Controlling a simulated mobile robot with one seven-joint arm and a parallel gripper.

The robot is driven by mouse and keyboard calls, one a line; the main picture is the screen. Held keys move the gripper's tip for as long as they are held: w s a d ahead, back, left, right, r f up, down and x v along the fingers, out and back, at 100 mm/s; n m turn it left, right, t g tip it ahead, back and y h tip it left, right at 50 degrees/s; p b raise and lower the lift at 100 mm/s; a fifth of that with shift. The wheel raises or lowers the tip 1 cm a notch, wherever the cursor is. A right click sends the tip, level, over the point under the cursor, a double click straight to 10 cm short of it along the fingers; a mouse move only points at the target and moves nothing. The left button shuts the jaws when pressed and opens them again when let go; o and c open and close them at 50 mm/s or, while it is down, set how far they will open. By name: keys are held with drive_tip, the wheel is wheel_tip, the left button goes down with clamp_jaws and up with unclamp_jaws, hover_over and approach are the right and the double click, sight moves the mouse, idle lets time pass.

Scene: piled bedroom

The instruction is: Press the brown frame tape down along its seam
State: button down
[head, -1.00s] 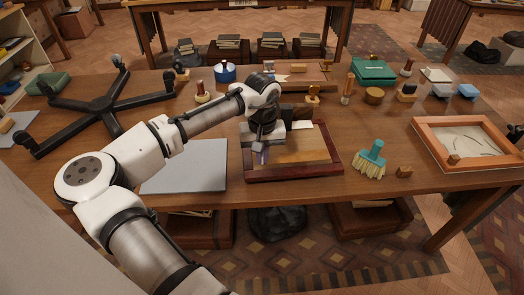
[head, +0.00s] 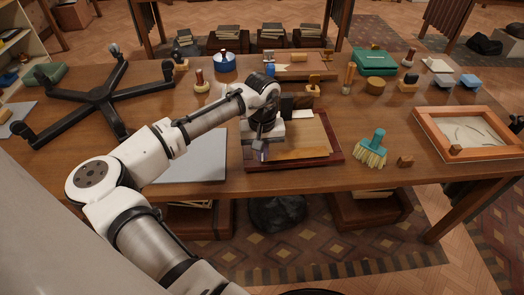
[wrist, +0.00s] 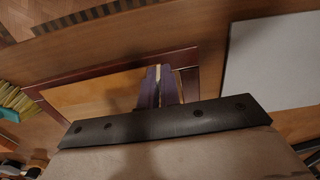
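A picture frame with a dark red wooden border (head: 300,164) lies flat near the table's front edge, its tan backing (head: 305,140) facing up. It also shows in the wrist view, its border (wrist: 100,69) running along the top. My gripper (head: 262,154) points down over the frame's left part. In the wrist view my gripper's purple fingers (wrist: 157,78) are close together, with a thin pale line between them and no clear object held. A narrow brown strip beside the fingers may be the tape, but I cannot make it out surely. Contact with the frame is unclear.
A grey sheet (head: 190,158) lies left of the frame. A black star-shaped base (head: 100,97) fills the left. Several small tools stand behind.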

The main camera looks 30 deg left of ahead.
drive_tip(key=shift+f, duration=0.4)
idle(0.5)
drive_tip(key=c, duration=1.5)
unclamp_jaws()
drive_tip(key=shift+c, duration=0.2)
drive_tip(key=shift+r, duration=0.1)
wheel_tip(320, 180, up, 14)
drive_tip(key=b, duration=0.2)
drive_tip(key=shift+b, duration=0.35)
drive_tip(key=shift+f, duration=0.2)
